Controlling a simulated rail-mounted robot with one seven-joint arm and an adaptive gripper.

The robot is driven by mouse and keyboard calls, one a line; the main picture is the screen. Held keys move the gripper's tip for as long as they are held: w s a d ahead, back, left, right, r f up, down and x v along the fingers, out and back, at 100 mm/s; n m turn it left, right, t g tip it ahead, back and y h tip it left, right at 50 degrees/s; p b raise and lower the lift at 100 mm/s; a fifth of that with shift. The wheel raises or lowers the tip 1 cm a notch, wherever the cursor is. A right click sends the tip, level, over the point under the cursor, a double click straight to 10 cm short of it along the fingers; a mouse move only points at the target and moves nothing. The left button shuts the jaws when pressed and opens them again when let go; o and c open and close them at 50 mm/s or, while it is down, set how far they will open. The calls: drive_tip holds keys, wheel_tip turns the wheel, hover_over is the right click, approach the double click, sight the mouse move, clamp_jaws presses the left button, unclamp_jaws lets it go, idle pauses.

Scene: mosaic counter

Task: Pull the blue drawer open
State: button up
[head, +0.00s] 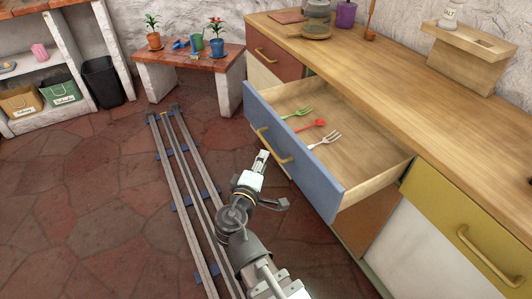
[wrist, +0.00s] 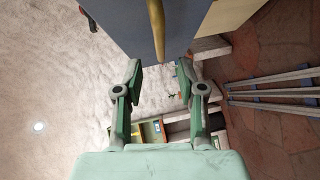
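The blue drawer (head: 300,160) stands pulled out from the counter, its inside showing. A green fork (head: 297,112), a red spoon (head: 311,128) and a white fork (head: 326,139) lie in it. Its brass handle (head: 275,147) is on the blue front. My gripper (head: 263,156) is just in front of the drawer front, near the handle. In the wrist view the blue front is at the top, with the handle (wrist: 157,28) standing out. There my gripper (wrist: 159,70) has its fingers apart, with nothing between the tips; the handle's end is just above them.
The wooden counter top (head: 410,95) runs along the right, with a yellow drawer (head: 465,215) nearer and a red-brown drawer (head: 275,55) farther. A low bench (head: 165,75) with potted plants stands at the back. The tiled floor left of the rails (head: 185,185) is clear.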

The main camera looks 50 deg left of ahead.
drive_tip(key=shift+v, duration=2.1)
